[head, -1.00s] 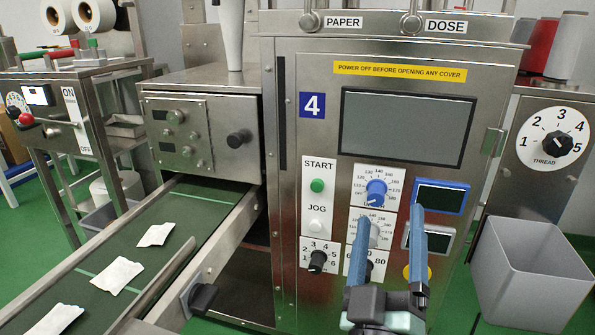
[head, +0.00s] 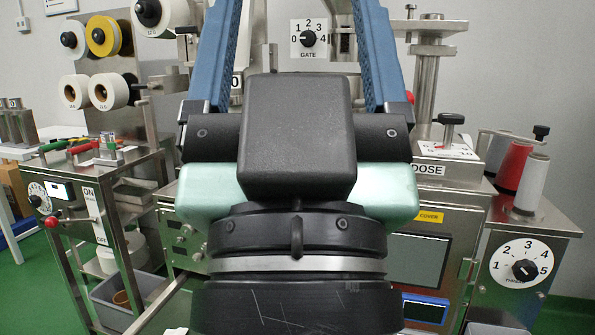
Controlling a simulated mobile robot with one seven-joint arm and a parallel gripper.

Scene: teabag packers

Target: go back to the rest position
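My gripper (head: 296,15) fills the middle of the head view, very close to the camera. It points upward, with its black and mint-green body below and two blue fingers rising on either side. The fingers are wide apart with nothing between them, and their tips are cut off by the top edge. The packing machine stands behind it, apart in depth. Its dark screen (head: 421,258) and yellow cover label (head: 431,216) show to the right of my wrist. Its START and JOG buttons are hidden behind my arm.
A steel cart with a red knob (head: 51,222) and paper rolls (head: 103,36) stand at the left. The GATE dial (head: 307,38) shows between the fingers. The THREAD dial (head: 525,270) and thread spools (head: 531,185) are at the right. Green floor shows at the lower left.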

